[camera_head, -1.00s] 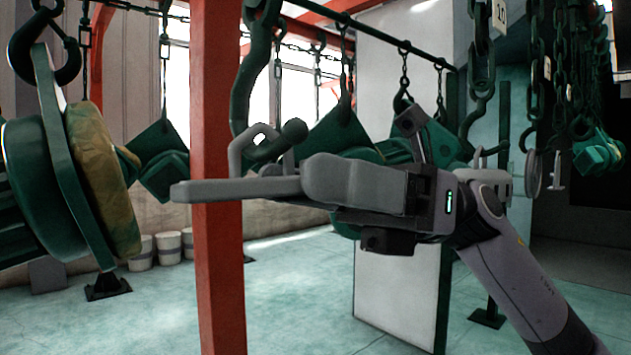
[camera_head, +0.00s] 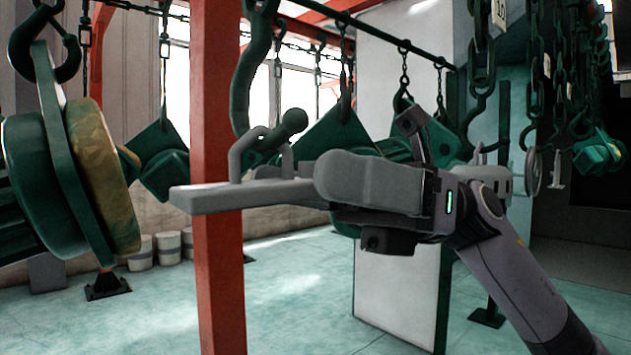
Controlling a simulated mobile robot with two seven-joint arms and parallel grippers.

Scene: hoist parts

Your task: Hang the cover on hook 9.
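The cover (camera_head: 225,198) is a flat grey plate, seen nearly edge-on, with a grey loop handle (camera_head: 236,158) on top. My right gripper (camera_head: 325,182) is shut on its right end and holds it in mid-air, in front of the red post. A large dark green hook (camera_head: 252,75) hangs behind the handle. Its rounded tip (camera_head: 294,121) shows above the plate, at the handle. I cannot tell whether the handle is around the hook or only in front of it. No number shows on this hook. My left gripper is not in view.
A red post (camera_head: 218,270) stands close behind the cover. Green hoist parts (camera_head: 160,160) hang from chains behind. A big green-and-yellow drum (camera_head: 100,175) hangs at left. Chains and a tag (camera_head: 499,12) reading 10 hang at right.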

